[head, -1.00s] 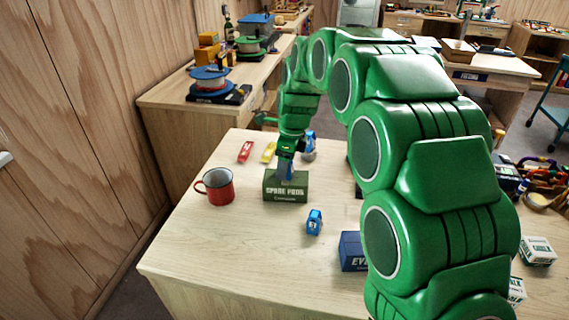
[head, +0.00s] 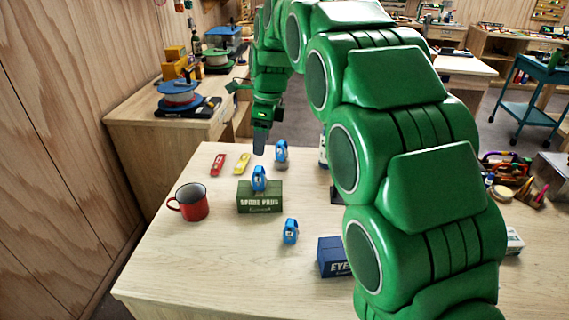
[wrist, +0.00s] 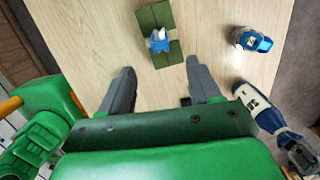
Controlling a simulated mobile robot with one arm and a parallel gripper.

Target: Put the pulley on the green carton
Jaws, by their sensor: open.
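The green carton (head: 260,199) stands on the wooden table. A small blue pulley (head: 259,179) rests on its top, apart from my gripper. In the wrist view the pulley (wrist: 159,41) sits on the carton (wrist: 155,16), beyond my fingertips. My gripper (head: 260,142) is open and empty above and a little behind the carton. Its two spread fingers (wrist: 160,82) show with bare table between them in the wrist view.
Another blue device (head: 290,231) lies in front of the carton, and one more (head: 281,152) stands behind it. A red mug (head: 190,202) is left, a blue box (head: 333,257) front right. Red (head: 218,165) and yellow (head: 242,164) items lie behind. The front left table is clear.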

